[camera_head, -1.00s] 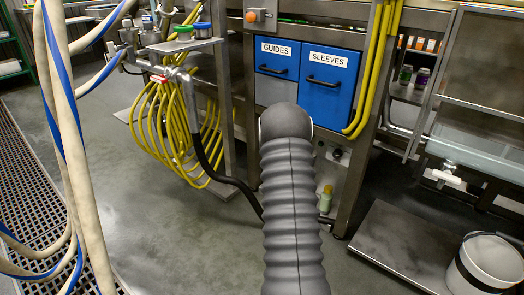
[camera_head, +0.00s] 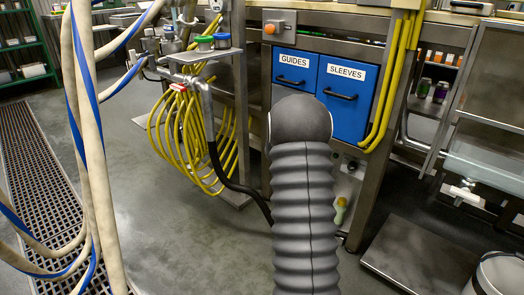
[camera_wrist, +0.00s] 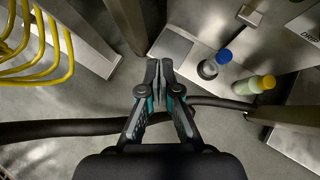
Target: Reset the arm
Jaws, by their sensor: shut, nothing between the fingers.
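My gripper (camera_wrist: 159,72) shows in the wrist view with its two dark fingers together and nothing between them. It points toward a steel plate and the floor by the machine's legs. In the head view my ribbed grey arm rises in the middle and hides the gripper. The blue GUIDES drawer (camera_head: 294,69) and the blue SLEEVES drawer (camera_head: 344,98) are behind the arm, both closed.
Coiled yellow hoses (camera_head: 186,130) hang left of the arm. A black hose (camera_wrist: 70,128) crosses low under the gripper. Open floor (camera_head: 160,230) lies at the left.

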